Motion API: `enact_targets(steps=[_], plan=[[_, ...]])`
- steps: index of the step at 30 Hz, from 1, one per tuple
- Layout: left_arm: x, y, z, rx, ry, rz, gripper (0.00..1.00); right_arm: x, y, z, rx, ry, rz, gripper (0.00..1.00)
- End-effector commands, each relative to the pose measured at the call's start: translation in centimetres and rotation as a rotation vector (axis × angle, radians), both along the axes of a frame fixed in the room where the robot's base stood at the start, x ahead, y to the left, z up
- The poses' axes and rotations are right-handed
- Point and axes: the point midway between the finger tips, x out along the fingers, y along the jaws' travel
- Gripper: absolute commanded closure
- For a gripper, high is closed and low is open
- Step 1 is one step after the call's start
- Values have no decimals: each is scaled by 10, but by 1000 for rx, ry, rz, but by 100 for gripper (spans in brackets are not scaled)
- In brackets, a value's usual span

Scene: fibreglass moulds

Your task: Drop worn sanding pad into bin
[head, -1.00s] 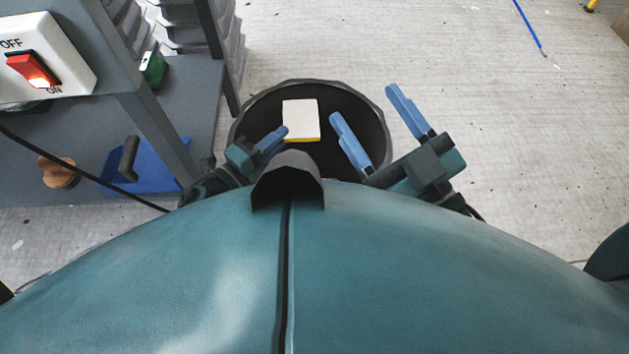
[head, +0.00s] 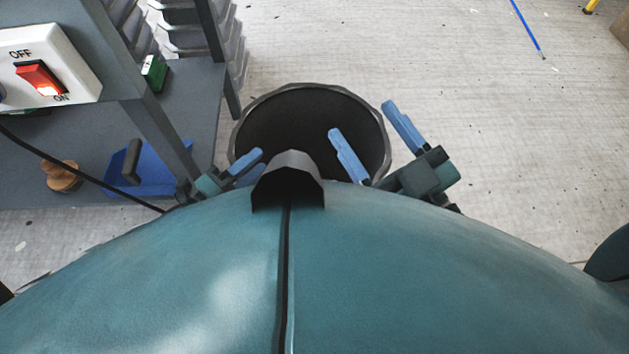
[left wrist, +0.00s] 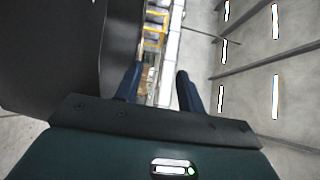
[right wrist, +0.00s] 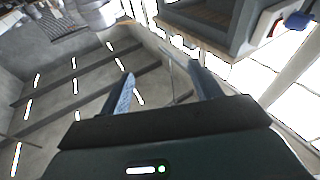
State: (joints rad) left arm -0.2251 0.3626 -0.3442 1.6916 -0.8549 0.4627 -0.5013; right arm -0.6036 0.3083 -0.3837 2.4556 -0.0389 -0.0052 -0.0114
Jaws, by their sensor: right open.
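The bin (head: 285,120) is a round dark tub with a grey rim on the floor, just ahead of my body in the head view. Its visible inside looks empty and dark; its near part is hidden by my body. The worn sanding pad shows in no current view. My left gripper (head: 248,162) is at the bin's near left rim, partly hidden. In the left wrist view its fingers (left wrist: 158,72) stand apart with nothing between them. My right gripper (head: 362,120) is open and empty over the bin's right rim. Its spread fingers also show in the right wrist view (right wrist: 160,72).
A grey bench frame with a lower shelf (head: 95,165) stands left of the bin. A red switch (head: 40,77) is above. The floor right of the bin is clear.

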Motion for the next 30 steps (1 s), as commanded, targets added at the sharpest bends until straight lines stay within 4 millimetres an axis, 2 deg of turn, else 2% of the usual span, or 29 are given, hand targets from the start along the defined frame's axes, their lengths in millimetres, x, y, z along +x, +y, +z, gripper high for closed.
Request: enact_targets(steps=[3, 10, 24, 30], plan=[[-19, 19, 1, 2, 4, 1, 61, 0, 0, 1, -5, 6, -9, 37], [-40, 40, 1, 1, 0, 0, 61, 1, -2, 3, -19, -7, -21, 37], [-44, 44, 0, 0, -1, 0, 61, 2, -3, -1, -28, -3, -23, 37], [-44, 44, 7, 0, -1, 0, 61, 1, -4, 7, -30, 0, -22, 37]])
